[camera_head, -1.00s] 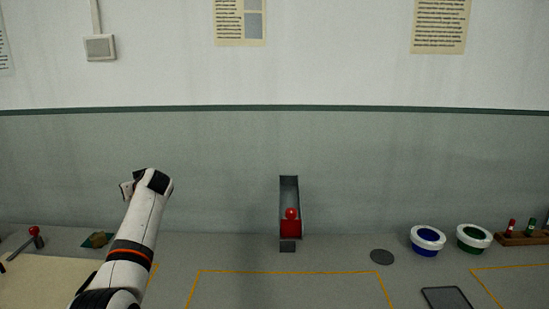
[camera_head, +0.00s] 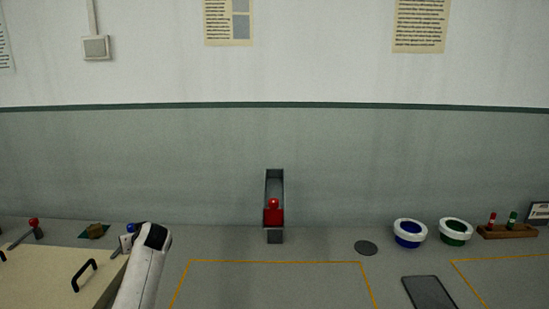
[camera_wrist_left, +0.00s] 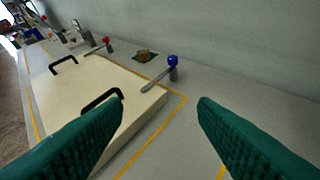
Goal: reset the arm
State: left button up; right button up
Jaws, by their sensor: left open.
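My left arm (camera_head: 147,265) comes in from the bottom left in the head view. My left gripper (camera_wrist_left: 160,100) shows in the left wrist view as two green ribbed fingers, wide apart with nothing between them. Beyond the fingers stands a lever with a blue knob (camera_wrist_left: 172,62) at the corner of a cream panel (camera_wrist_left: 120,82). A black handle (camera_wrist_left: 102,98) on the panel is close to the left finger. A lever with a red knob (camera_wrist_left: 106,41) stands farther along the panel. My right gripper is in neither view.
A red-knobbed slider (camera_head: 273,212) stands mid-table against the wall. Blue (camera_head: 409,240) and green (camera_head: 454,238) white-rimmed round items, a wooden rack (camera_head: 508,232), a grey disc (camera_head: 366,248) and a dark tablet (camera_head: 429,292) are to the right. The outlined middle area (camera_head: 270,285) is clear.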

pick_arm(q)
jog(key=s+d+f+m+g+h, duration=0.15)
jog(key=s+d+f, duration=0.25)
jog(key=s+f, duration=0.6)
jog(key=s+d+f+m+g+h, duration=0.1)
jog(key=s+d+f+m+h, duration=0.15)
jog(key=s+f, duration=0.7)
jog(key=s+d+r+m+g+h, duration=0.15)
jog(key=s+d, duration=0.25)
jog(key=s, duration=0.6)
jog(key=s+d+m+h, duration=0.15)
jog(key=s+d, duration=0.25)
jog(key=s, duration=0.6)
jog(key=s+d+r+m+g+h, duration=0.15)
jog(key=s+d, duration=0.25)
jog(key=s, duration=0.6)
notch_tip(320, 180, down, 28)
jog(key=b, duration=0.5)
jog(key=s+a+f+g+b, duration=0.1)
jog(key=s+f+b, duration=0.1)
jog(key=s+f, duration=0.6)
jog(key=s+a+f+m+g+b, duration=0.1)
jog(key=s+a+f+b, duration=0.1)
jog(key=s+f, duration=0.7)
notch_tip(320, 180, down, 6)
jog(key=shift+a+f, duration=0.15)
